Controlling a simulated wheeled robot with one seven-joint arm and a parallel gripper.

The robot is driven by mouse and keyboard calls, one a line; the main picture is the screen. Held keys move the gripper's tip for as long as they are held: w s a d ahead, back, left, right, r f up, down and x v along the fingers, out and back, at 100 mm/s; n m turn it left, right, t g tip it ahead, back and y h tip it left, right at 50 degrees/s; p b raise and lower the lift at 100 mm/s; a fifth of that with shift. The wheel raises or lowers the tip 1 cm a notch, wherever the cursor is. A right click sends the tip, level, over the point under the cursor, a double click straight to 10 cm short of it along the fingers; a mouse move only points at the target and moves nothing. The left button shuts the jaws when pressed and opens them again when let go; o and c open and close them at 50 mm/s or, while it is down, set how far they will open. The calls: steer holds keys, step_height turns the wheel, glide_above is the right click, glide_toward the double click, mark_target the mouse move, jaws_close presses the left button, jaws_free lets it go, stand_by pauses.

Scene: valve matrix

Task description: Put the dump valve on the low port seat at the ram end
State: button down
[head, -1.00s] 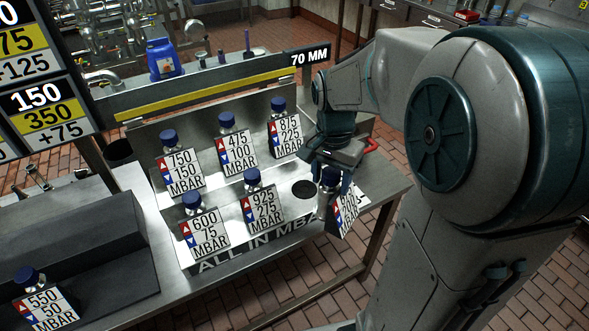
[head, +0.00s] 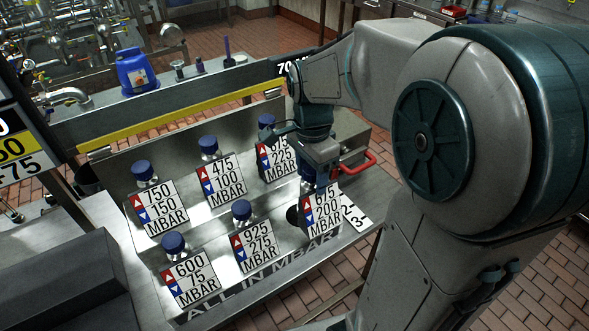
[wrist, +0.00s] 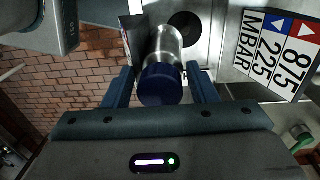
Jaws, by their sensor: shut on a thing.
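My gripper (head: 313,178) is shut on a blue-capped metal valve with a tag that seems to read 675 / 200 MBAR (head: 322,210). In the wrist view the valve's cap (wrist: 160,86) sits between the two fingers (wrist: 161,76), with its metal body pointing away. An empty dark round port seat (head: 292,215) shows just left of the tag, at the front row's right end. In the wrist view that seat (wrist: 185,25) lies beyond the valve, slightly right of its far end. The valve looks apart from the seat. No label here names the dump valve.
A red handle (head: 357,170) is right of my gripper. A yellow bar (head: 180,122) runs behind the rack.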

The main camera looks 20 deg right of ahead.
steer(key=shift+w+a+f, duration=0.15)
steer(key=shift+w+f, duration=0.5)
steer(key=shift+f, duration=0.4)
steer(key=shift+w+a+f, duration=0.2)
steer(key=shift+w+f, duration=0.45)
steer(key=shift+f, duration=0.4)
steer(key=shift+w+a+f, duration=0.15)
steer(key=shift+w+f, duration=0.5)
steer(key=shift+f, duration=0.4)
steer(key=c, duration=0.6)
jaws_free()
steer(key=shift+f, duration=0.15)
